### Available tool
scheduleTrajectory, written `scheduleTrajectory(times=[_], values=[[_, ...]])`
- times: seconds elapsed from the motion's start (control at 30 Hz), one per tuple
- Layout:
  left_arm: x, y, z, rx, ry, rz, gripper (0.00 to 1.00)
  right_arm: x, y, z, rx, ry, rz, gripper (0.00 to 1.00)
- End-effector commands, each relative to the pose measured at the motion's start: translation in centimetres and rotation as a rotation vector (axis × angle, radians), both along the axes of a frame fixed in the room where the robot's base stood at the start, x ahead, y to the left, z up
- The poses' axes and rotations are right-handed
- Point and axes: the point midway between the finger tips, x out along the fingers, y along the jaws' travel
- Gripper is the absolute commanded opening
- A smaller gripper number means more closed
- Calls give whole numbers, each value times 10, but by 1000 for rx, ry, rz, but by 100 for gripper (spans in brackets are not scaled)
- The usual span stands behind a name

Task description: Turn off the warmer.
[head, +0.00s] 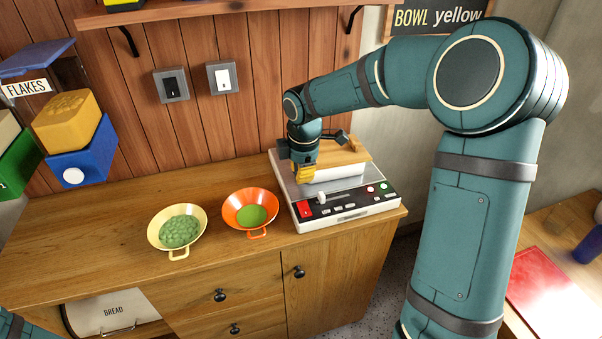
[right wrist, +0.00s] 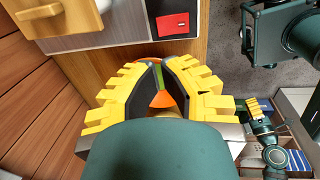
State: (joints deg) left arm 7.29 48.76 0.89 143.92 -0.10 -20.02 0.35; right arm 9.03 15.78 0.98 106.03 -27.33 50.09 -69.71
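The warmer (head: 350,213) stands at the right end of the wooden counter. Its front panel carries a red switch (head: 305,208), a slider (head: 322,198) and small green and red buttons. The red switch also shows in the right wrist view (right wrist: 173,24); its on or off position is hard to tell. My right gripper (head: 304,174) is above the warmer's left part, just behind the red switch. Its yellow fingers (right wrist: 160,64) come together at the tips, with nothing between them. My left gripper (right wrist: 259,106) shows small in the right wrist view; its opening is unclear.
An orange bowl (head: 231,211) and a yellow bowl (head: 160,223) stand left of the warmer. Two wall switches (head: 172,85) (head: 222,77) are on the planks behind. The counter's left part is clear.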

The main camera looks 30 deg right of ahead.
Motion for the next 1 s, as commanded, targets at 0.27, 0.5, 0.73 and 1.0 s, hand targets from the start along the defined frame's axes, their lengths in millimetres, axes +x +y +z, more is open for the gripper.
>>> scheduleTrajectory(times=[0.27, 0.5, 0.73, 1.0], values=[[0, 0, -15, 0, -1, -2, 34, 7, -1, -59, 1, 4, 2, 0], [2, 0, -24, 1, -6, -1, 34, 12, -3, -95, 1, 2, 0, 0], [3, 0, -27, 1, -8, 0, 34, 14, -3, -107, 1, 0, 0, 0], [3, 0, -26, 1, -8, 0, 34, 15, -3, -107, 1, -1, 0, 0]])
